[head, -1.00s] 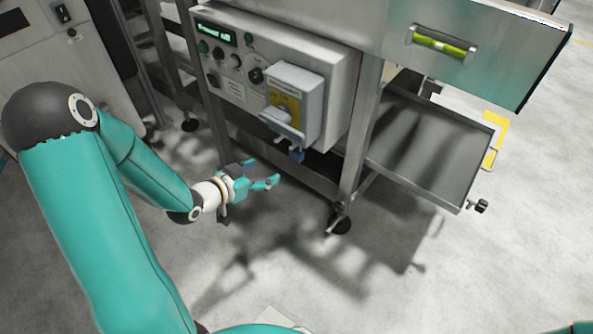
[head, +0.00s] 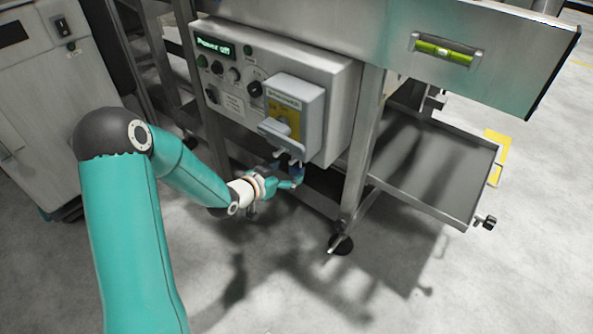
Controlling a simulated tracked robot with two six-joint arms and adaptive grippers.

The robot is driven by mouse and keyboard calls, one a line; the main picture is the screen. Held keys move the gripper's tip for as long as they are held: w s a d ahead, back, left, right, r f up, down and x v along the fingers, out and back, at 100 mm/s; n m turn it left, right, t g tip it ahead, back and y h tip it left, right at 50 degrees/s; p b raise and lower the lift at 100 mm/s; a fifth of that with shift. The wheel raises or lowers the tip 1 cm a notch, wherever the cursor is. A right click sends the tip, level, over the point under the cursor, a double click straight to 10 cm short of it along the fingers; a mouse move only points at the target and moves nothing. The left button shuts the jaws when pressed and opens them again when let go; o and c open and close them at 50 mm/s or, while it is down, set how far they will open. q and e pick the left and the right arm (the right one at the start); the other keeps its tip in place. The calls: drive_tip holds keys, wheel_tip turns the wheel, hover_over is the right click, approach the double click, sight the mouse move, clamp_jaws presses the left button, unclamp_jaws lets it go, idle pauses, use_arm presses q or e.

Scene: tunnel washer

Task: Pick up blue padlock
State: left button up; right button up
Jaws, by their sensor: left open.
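The small blue padlock (head: 297,164) hangs below the grey switch box on the front of the control panel. It is partly hidden by my left gripper (head: 295,178), which reaches in from the left and below. The fingers are open right at the padlock. I cannot tell whether they touch it or whether the padlock is between them. My right gripper is not in view.
The grey switch box (head: 297,105) with its yellow plate and handle juts out just above the gripper. A steel frame leg (head: 362,150) stands to the right, beside a steel tray (head: 430,165). Open floor lies below.

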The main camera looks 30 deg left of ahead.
sight(294, 168)
use_arm(q)
drive_tip(key=b+x, duration=0.1)
drive_tip(key=x, duration=0.2)
drive_tip(key=shift+w+f, duration=0.25)
drive_tip(key=shift+f, duration=0.05)
drive_tip(key=shift+w+f, duration=0.1)
drive_tip(key=shift+w, duration=0.45)
drive_tip(key=c, duration=1.3)
drive_tip(key=shift+s+r+p, duration=0.15)
drive_tip(key=shift+r+p, duration=0.15)
drive_tip(key=shift+r, duration=0.65)
drive_tip(key=s, duration=0.6)
drive_tip(key=s+a+p, duration=0.1)
drive_tip(key=s, duration=0.4)
drive_tip(key=s+p, duration=0.1)
drive_tip(key=s, duration=0.5)
drive_tip(key=shift+s+a+f, duration=0.15)
drive_tip(key=shift+s, duration=0.25)
